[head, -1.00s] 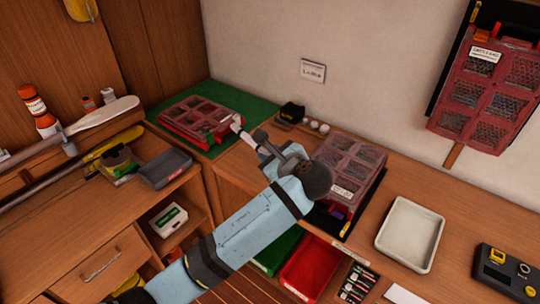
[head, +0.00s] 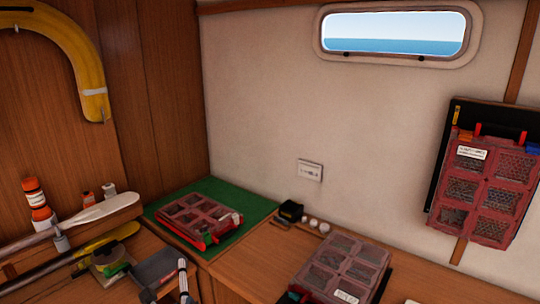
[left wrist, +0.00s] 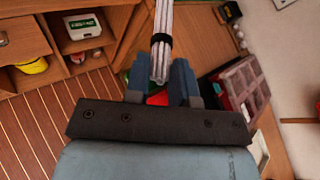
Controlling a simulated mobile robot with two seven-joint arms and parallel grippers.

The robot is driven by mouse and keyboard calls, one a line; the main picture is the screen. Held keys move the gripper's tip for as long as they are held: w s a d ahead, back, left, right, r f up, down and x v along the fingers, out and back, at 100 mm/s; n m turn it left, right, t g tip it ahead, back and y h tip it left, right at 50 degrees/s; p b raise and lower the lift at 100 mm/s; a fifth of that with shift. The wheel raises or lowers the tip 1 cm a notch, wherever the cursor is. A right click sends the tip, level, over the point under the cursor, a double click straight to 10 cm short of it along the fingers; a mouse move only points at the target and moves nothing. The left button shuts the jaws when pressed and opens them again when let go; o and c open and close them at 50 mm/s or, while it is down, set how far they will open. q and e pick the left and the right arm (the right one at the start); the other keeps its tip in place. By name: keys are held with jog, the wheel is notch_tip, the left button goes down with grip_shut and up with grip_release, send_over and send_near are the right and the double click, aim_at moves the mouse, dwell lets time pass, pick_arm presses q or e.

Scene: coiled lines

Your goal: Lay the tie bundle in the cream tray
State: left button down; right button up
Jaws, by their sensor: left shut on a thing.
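The tie bundle (left wrist: 161,40) is a sheaf of thin pale sticks with a black band. In the left wrist view it stands between the blue fingers of my left gripper (left wrist: 161,82), which is shut on it. Only a thin far edge of the cream tray (head: 411,301) shows at the bottom right. My right gripper is not in view.
A red compartment case (head: 200,218) lies on a green mat (head: 150,210) on the corner bench. A second case (head: 340,268) lies on the bench to the right; another hangs on the wall (head: 475,190). The dark grey tray (head: 158,268) is at lower left.

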pick_arm(q)
jog(key=s+a+r+m+h, duration=0.2)
jog(key=s+a, duration=0.3)
jog(key=s, duration=0.1)
jog(key=shift+r+m+h, duration=0.3)
jog(key=shift+h, duration=0.1)
jog(key=shift+d, duration=0.1)
